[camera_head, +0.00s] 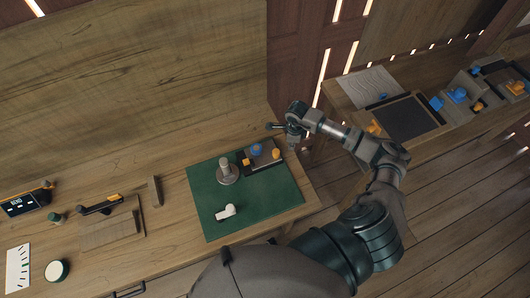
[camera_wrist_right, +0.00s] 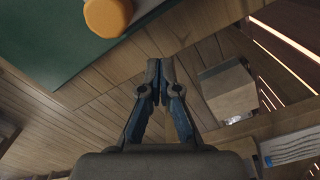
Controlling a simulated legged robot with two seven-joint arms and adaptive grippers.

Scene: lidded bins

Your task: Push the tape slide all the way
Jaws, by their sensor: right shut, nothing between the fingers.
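A dark block with a blue knob (camera_head: 256,149) and an orange knob (camera_head: 276,153) lies at the back right of the green mat (camera_head: 215,197); I cannot tell for certain which part is the tape slide. In the right wrist view, the orange knob (camera_wrist_right: 108,16) is cut off at the top left, above the mat (camera_wrist_right: 50,45). My right gripper (camera_head: 293,142) is by the back right corner of the mat, beside the block. In the wrist view its fingers (camera_wrist_right: 160,64) are together and empty, apart from the orange knob. My left gripper is not in view.
A grey post on a round base (camera_head: 227,172) and a white piece (camera_head: 226,212) stand on the mat. Small tools lie on the bench to the left. A second table with a dark panel (camera_head: 408,118) and blue and orange parts is to the right, across a floor gap.

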